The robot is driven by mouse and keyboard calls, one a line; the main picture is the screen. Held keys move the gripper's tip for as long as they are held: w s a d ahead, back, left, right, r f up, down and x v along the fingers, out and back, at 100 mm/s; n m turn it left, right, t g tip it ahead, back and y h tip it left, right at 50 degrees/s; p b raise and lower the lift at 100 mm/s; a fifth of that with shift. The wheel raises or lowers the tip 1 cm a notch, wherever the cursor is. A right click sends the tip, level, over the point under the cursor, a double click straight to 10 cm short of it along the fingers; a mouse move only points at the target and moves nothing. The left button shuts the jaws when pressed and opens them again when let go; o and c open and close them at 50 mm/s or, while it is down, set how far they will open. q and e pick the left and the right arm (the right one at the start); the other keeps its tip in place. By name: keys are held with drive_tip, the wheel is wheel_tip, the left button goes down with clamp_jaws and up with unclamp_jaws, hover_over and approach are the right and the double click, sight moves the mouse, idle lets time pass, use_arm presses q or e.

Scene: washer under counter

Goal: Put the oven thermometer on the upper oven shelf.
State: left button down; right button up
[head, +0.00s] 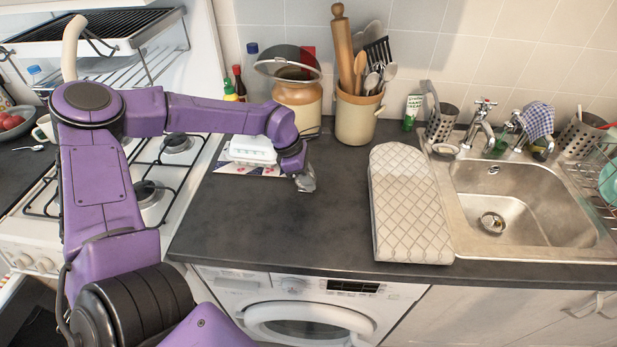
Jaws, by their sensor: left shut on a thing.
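My left gripper (305,183) is at the end of the purple arm, above the dark worktop, just right of the white egg-box-like container. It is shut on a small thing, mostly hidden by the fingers. I cannot tell from this view whether that thing is the oven thermometer, and I see no thermometer elsewhere. The white cooker (30,242) stands at the left. Its oven front is mostly out of frame or behind my arm, and I cannot make out the upper oven shelf. My right gripper is not in view.
The white container (252,148) sits on a patterned mat. A lidded crock (300,100) and a utensil pot (357,118) stand behind. A quilted oven glove (408,215) lies left of the sink (520,200). A washing machine (310,305) is under the counter. The mid-worktop is clear.

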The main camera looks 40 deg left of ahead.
use_arm(q)
drive_tip(key=shift+f, duration=0.2)
drive_tip(key=c, duration=1.1)
unclamp_jaws()
drive_tip(key=shift+r, duration=0.1)
